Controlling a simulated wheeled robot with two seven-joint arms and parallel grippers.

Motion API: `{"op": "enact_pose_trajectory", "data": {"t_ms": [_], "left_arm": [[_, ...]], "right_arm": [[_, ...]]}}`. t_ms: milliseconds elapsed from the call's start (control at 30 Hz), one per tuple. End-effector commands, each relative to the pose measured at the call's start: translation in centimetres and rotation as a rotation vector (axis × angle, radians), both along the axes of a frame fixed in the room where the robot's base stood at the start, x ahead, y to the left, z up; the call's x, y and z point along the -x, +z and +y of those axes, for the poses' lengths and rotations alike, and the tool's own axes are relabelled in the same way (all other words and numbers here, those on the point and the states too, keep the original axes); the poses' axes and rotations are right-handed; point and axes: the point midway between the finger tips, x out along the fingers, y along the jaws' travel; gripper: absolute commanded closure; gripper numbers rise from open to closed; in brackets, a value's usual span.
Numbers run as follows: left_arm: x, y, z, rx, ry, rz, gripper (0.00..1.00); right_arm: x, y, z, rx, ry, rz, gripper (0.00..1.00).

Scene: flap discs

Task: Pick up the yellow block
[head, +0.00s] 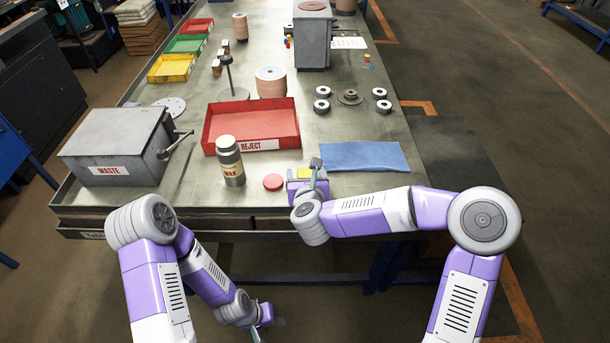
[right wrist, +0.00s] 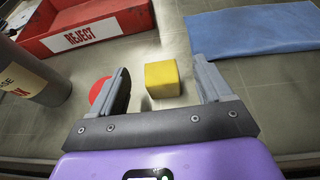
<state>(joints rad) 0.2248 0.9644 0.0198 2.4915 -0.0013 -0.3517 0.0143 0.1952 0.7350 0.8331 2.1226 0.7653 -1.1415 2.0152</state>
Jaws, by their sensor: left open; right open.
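The yellow block (right wrist: 162,79) rests on the bench and shows between the two fingers of my right gripper (right wrist: 160,66) in the right wrist view. The fingers are open, with a gap on either side of the block. In the head view my right gripper (head: 312,174) is at the bench's near edge and mostly covers the block; only a bit of yellow shows. My left gripper (head: 263,316) is open and low, in front of the bench and away from the block.
A red cap (head: 273,182) lies just left of my right gripper, beside the wax bottle (head: 230,160). The red reject tray (head: 208,130) is behind them. A blue cloth (head: 362,156) lies to the right. The grey waste box (head: 112,147) stands at the left.

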Motion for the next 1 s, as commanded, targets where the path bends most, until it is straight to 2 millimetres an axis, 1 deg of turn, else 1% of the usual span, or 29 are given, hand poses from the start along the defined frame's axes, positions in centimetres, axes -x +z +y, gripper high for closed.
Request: {"op": "enact_pose_trajectory", "data": {"t_ms": [33,133,200,300,567,667,933,1000], "left_arm": [[0.0,-0.4,0.0,0.0,0.0,0.0,0.53],[0.0,-0.9,0.0,0.0,0.0,-0.001,0.53],[0.0,-1.1,0.0,0.0,0.0,-0.001,0.53],[0.0,-1.2,0.0,0.0,0.0,-0.001,0.53],[-0.1,-1.1,0.0,0.0,0.0,-0.001,0.53],[-0.1,-1.1,0.0,0.0,0.0,-0.001,0.53],[-0.1,-1.1,0.0,0.0,0.0,-0.001,0.53],[-0.1,-1.1,0.0,0.0,0.0,-0.001,0.53]], "right_arm": [[-0.7,-0.6,0.0,-0.001,-0.003,0.001,0.21],[-2.1,-1.5,0.2,-0.001,-0.002,0.003,0.21],[-3.0,-1.8,0.2,-0.001,-0.003,0.001,0.21],[-3.8,-2.0,0.3,0.0,-0.001,0.001,0.21],[-4.0,-2.0,0.3,0.001,0.0,0.0,0.21],[-4.0,-2.0,0.3,0.001,0.0,0.0,0.35],[-4.0,-2.0,0.2,0.001,0.0,0.0,0.76],[-4.0,-2.0,0.2,0.001,0.0,0.0,0.76]]}}
